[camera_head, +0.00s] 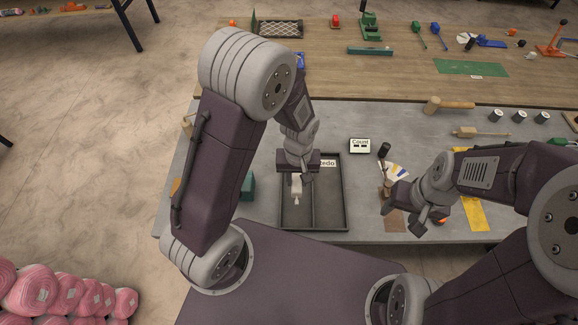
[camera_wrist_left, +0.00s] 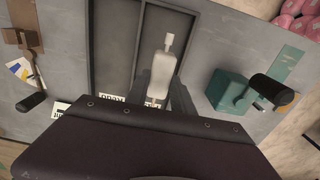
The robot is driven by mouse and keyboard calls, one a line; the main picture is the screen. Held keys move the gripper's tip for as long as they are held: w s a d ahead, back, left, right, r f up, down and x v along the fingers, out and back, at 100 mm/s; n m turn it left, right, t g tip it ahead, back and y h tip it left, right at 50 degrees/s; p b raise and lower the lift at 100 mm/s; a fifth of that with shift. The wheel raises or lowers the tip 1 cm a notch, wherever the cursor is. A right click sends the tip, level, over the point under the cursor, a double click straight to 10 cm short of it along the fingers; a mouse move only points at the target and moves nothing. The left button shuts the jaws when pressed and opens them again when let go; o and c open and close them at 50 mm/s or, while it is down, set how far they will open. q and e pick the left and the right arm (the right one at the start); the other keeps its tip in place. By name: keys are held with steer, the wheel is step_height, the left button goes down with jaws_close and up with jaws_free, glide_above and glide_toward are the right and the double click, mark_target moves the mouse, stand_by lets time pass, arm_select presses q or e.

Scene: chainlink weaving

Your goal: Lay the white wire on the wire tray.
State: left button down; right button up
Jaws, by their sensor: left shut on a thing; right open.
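The white wire (camera_wrist_left: 163,72) looks like a pale wound bundle with a narrow tip. My left gripper (camera_wrist_left: 162,92) is shut on it. The wire also shows below the gripper in the head view (camera_head: 296,188). The dark wire tray (camera_head: 313,229) has two compartments, the right one labelled "Redo". The wire is over the left compartment; I cannot tell whether it touches the floor. The other label is mostly hidden behind the wire and gripper. The tray also shows in the left wrist view (camera_wrist_left: 112,45). My right gripper (camera_head: 402,221) is open and empty, right of the tray.
A teal block (camera_head: 248,186) stands left of the tray. A "Count" sign (camera_head: 360,145) is behind its right side. A brown mat (camera_head: 394,222) and yellow strip (camera_head: 474,215) lie to the right.

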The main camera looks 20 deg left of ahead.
mark_target(297, 179)
arm_select(q)
steer(key=shift+w+d, duration=0.15)
steer(key=shift+d, duration=0.05)
steer(key=shift+w+f, duration=0.15)
steer(key=shift+w, duration=0.2)
steer(key=shift+w+a+f, duration=0.1)
steer(key=shift+w+a, duration=0.1)
steer(key=shift+w, duration=0.1)
steer(key=shift+w+a+f, duration=0.1)
steer(key=shift+a+f, duration=0.15)
steer(key=shift+f, duration=0.25)
steer(key=shift+s+d+f+b, duration=0.1)
steer(key=shift+s+f+b, duration=0.15)
steer(key=shift+f+b, duration=0.25)
steer(key=shift+s+d+f+b, duration=0.1)
steer(key=shift+s+f+b, duration=0.1)
steer(key=shift+f+b, duration=0.3)
steer(key=f+b, duration=0.2)
steer(key=f, duration=0.1)
steer(key=f+b, duration=0.1)
steer(key=shift+w+f+b, duration=0.25)
steer(key=shift+w+b, duration=0.05)
steer(key=shift+f, duration=0.15)
steer(key=shift+s, duration=0.15)
arm_select(e)
step_height(297, 179, down, 6)
steer(key=w, duration=0.1)
